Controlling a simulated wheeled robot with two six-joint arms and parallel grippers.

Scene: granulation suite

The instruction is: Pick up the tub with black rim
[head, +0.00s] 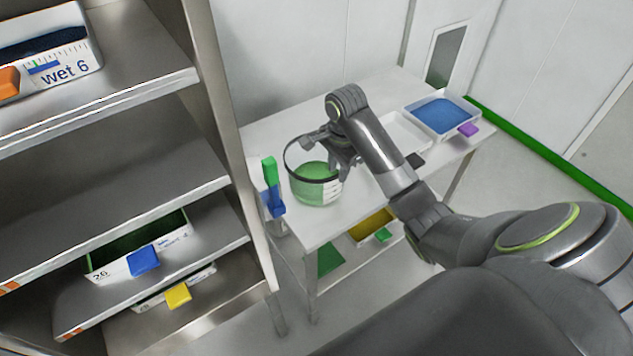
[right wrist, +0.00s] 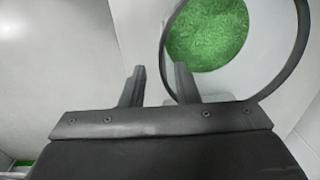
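The tub with black rim (head: 318,190) is a clear round tub with green granules in it. It stands upright on the white table near its left front corner. My right gripper (head: 337,153) is at the right side of its rim. In the right wrist view the tub's black rim (right wrist: 295,62) shows at the upper right. There my right gripper (right wrist: 160,72) has its two fingers apart. One finger overlaps the rim's left part and the other is outside it. I cannot tell whether they touch it. My left gripper is not in view.
A blue-and-green item (head: 272,188) stands close left of the tub. On the table's right are a white tray (head: 408,130) and a tray of blue material (head: 441,113) with a purple tab. A metal shelf (head: 110,190) with labelled bins rises at left.

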